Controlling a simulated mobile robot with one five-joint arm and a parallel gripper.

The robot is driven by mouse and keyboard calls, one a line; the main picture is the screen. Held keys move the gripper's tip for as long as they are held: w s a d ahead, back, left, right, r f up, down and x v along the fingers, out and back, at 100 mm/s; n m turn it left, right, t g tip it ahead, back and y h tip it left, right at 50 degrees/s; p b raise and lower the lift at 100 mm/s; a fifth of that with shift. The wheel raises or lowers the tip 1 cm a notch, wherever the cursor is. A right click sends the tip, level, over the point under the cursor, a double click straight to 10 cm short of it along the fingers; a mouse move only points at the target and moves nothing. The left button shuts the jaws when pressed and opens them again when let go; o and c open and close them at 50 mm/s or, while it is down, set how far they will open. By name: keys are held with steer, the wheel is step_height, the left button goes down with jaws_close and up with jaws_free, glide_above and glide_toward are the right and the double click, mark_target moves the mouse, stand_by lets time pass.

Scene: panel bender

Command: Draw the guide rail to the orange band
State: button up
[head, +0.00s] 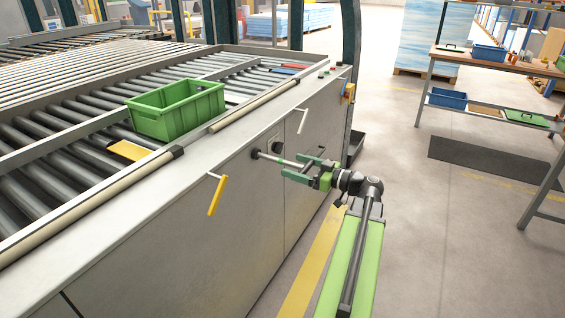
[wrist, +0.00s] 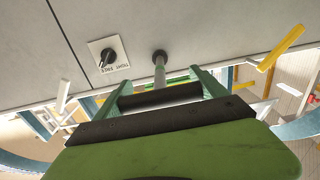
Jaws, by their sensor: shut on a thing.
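My gripper (head: 297,166) is at the front panel of the roller table. It is shut on a dark crossbar handle (wrist: 160,96), which lies between its green fingers in the wrist view. A grey rod (head: 279,159) runs from this handle into a round dark collar in the panel; the rod also shows in the wrist view (wrist: 160,72). Part of the rod is between the fingers in the head view. I see no clear orange band on the visible rod. Which part is the guide rail I cannot tell for sure; cream bars (head: 253,107) lie along the table edge.
A black knob (wrist: 107,57) on a white label plate sits beside the rod. A yellow handle (head: 217,195) and a white handle (head: 302,120) stick out from the panel. A green crate (head: 177,110) stands on the rollers.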

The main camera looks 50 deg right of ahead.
steer(key=shift+s+d, duration=0.1)
steer(key=shift+s, duration=0.4)
steer(key=o, duration=2)
steer(key=v, duration=1.7)
steer(key=shift+s, duration=0.2)
